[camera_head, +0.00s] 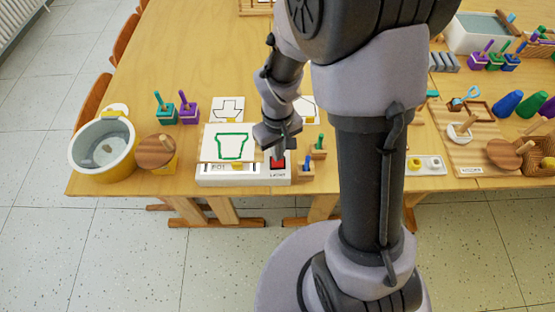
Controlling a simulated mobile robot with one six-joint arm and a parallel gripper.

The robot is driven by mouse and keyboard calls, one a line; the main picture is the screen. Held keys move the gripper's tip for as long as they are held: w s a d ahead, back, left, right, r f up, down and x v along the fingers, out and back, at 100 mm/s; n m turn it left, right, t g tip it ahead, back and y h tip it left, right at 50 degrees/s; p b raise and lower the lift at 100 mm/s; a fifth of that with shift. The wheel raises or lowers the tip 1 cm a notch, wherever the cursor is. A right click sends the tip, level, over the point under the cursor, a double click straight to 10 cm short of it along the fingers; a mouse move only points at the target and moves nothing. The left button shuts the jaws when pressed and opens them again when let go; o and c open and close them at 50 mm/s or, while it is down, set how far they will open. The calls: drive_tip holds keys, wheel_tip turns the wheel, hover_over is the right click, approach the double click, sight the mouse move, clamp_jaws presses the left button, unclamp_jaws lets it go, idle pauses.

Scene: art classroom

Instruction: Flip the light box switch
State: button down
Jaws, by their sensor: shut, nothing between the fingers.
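The light box (243,180) is a low white box near the table's front edge, left of my arm. A sheet with a green outline of a pot (231,146) lies on top of it. The red switch (278,164) is at the box's right end, above a small dark label. My gripper (278,156) is shut and empty, pointing down right at the switch. Its tips overlap the switch's far part in this view; I cannot tell whether they touch it. Which way the switch is tilted is too small to tell.
A yellow and white bucket (103,147) and a round wooden lid (155,151) stand to the left. Trays and cones crowd the right side.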

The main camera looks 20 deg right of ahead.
wheel_tip(320, 180, up, 7)
drive_tip(key=p, duration=0.5)
drive_tip(key=shift+f, duration=0.15)
drive_tip(key=s+a+r+m+t, duration=0.1)
drive_tip(key=s+r+m+t, duration=0.1)
drive_tip(key=s+r, duration=0.2)
drive_tip(key=s+a+r+m+t+y, duration=0.1)
drive_tip(key=s+r, duration=0.3)
drive_tip(key=r, duration=0.7)
drive_tip(key=s+a+r+m+t+y, duration=0.1)
drive_tip(key=s+a+r+m+t, duration=0.1)
drive_tip(key=r, duration=0.5)
drive_tip(key=s+m, duration=0.1)
drive_tip(key=s, duration=0.1)
drive_tip(key=shift+s+r+m+t, duration=0.25)
drive_tip(key=shift+s+m+t, duration=0.15)
